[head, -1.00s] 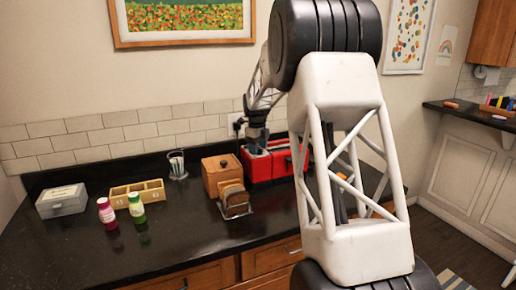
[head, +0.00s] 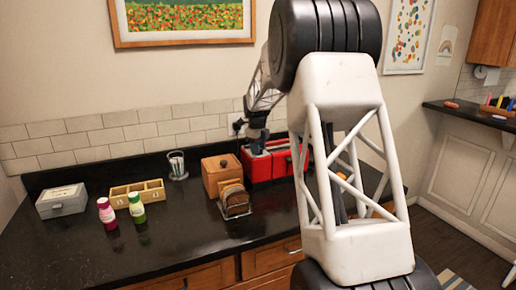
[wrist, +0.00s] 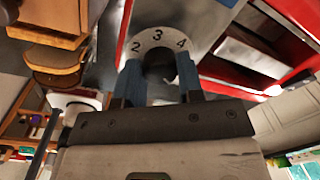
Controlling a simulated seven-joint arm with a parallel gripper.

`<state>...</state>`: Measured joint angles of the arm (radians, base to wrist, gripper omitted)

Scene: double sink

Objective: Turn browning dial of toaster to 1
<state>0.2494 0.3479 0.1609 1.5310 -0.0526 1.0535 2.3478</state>
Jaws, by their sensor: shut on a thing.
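The red toaster (head: 259,171) stands on the dark counter against the wall, partly hidden behind my arm in the head view. In the wrist view its browning dial (wrist: 159,38) has a pale ring, with the numbers 2, 3 and 4 showing around a dark knob. The 3 is at the top of the picture, and the lower part of the ring is hidden. My gripper (wrist: 160,78) has its two blue fingers on either side of the knob, shut on it. In the head view my gripper (head: 257,146) is at the toaster; its fingertips are not clear there.
A wooden box (head: 220,172) and a rack of bread slices (head: 235,199) stand close left of the toaster. Farther left are a glass (head: 177,164), a wooden tray (head: 152,191), two bottles (head: 107,214) and a grey box (head: 62,201). The front counter is clear.

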